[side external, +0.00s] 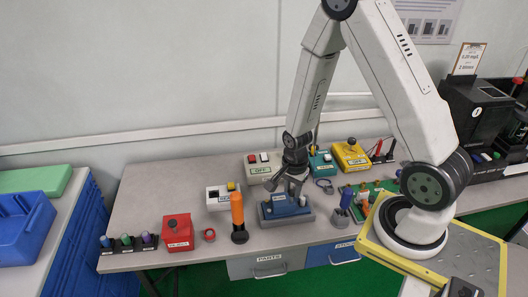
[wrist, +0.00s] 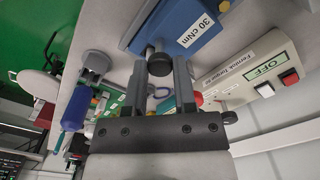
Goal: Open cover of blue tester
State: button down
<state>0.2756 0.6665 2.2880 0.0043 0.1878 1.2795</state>
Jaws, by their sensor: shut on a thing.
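The blue tester (side external: 277,208) sits on a grey base near the front middle of the table. In the wrist view its blue body (wrist: 205,14) is at the top, with a white "30 cNm" label. A dark round knob (wrist: 158,64) stands at the tester's near side there. My gripper (side external: 295,193) is down at the tester from above. In the wrist view my gripper (wrist: 160,80) has its two fingers on either side of the knob and is shut on it. My gripper hides part of the tester in the side view, and I cannot tell the cover's angle.
An orange-handled screwdriver (side external: 237,212) stands upright left of the tester. A white box (side external: 218,199) and red box (side external: 178,231) are farther left. An "OFF" tester (side external: 259,168) and yellow box (side external: 350,154) are behind. A blue-handled tool (side external: 345,199) is close on the right.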

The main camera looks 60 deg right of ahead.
jog(key=shift+w+d+r, duration=0.15)
jog(key=shift+w+d, duration=0.05)
jog(key=shift+w+d+r+g+y, duration=0.25)
jog(key=shift+w+d+g+y, duration=0.3)
jog(key=shift+g+y, duration=0.25)
jog(key=shift+w+d+r+g+y, duration=0.15)
jog(key=shift+w+d+g+y, duration=0.55)
jog(key=shift+g+y, duration=0.1)
jog(key=shift+w+d+f+g+y, duration=0.55)
jog(key=shift+w+d+f, duration=0.35)
jog(key=shift+w+d, duration=0.25)
jog(key=shift+w+d+f+g+y, duration=0.5)
jog(key=shift+w+d+f, duration=0.35)
jog(key=shift+w+d, duration=0.3)
jog(key=shift+w+d+f+g+y, duration=0.5)
jog(key=shift+w+d+f, duration=0.4)
jog(key=shift+w+d, duration=0.2)
jog(key=shift+a, duration=0.1)
